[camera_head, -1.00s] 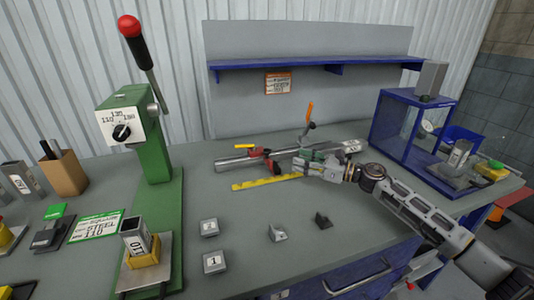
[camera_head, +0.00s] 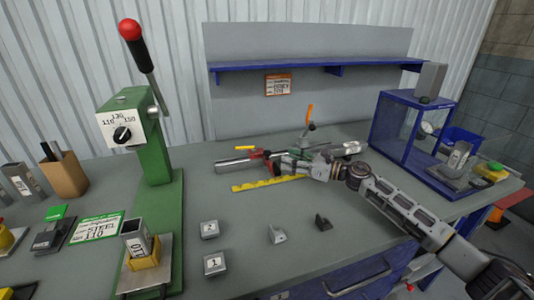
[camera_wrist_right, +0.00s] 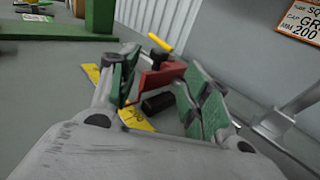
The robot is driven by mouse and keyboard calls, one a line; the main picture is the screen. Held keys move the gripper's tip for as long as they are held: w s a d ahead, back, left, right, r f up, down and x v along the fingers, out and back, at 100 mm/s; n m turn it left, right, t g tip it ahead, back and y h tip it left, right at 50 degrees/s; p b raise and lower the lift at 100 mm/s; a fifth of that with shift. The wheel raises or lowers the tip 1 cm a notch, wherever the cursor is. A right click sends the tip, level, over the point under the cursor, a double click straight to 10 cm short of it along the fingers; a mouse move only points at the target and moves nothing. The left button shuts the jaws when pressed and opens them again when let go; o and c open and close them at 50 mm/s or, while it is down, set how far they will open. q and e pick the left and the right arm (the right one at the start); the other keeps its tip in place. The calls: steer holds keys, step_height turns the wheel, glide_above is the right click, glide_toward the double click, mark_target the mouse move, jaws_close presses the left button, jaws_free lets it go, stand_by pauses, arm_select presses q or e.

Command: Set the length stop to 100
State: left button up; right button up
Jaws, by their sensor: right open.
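The length stop is a red block (camera_head: 257,155) with a yellow lever (camera_head: 244,147), on a silver rail (camera_head: 230,166). My right gripper (camera_head: 277,160) is at the rail, just right of the red block. In the right wrist view my open green-padded fingers (camera_wrist_right: 160,92) stand on either side of the red block (camera_wrist_right: 160,76), with its yellow lever (camera_wrist_right: 160,42) beyond. I cannot tell whether they touch it. My left gripper is out of view.
An orange-handled clamp (camera_head: 309,115) rises behind my right gripper. A green press (camera_head: 155,160) with a red knob stands left, a blue-framed box (camera_head: 405,125) right. Numbered blocks (camera_head: 214,264) and small dark pieces lie in front. The table between is clear.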

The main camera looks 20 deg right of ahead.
mark_target(267, 152)
steer(key=shift+w+a+r, duration=0.1)
steer(key=shift+w+a, duration=0.35)
steer(key=shift+x, duration=0.95)
steer(key=shift+p+x, duration=0.35)
steer(key=shift+x, duration=2.85)
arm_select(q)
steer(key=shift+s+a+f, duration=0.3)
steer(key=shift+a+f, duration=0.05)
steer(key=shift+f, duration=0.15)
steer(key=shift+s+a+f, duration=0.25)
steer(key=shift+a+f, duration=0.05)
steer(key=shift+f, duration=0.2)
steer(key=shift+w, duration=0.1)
arm_select(e)
steer(key=shift+c, duration=0.4)
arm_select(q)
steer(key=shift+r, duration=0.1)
arm_select(e)
jaws_close()
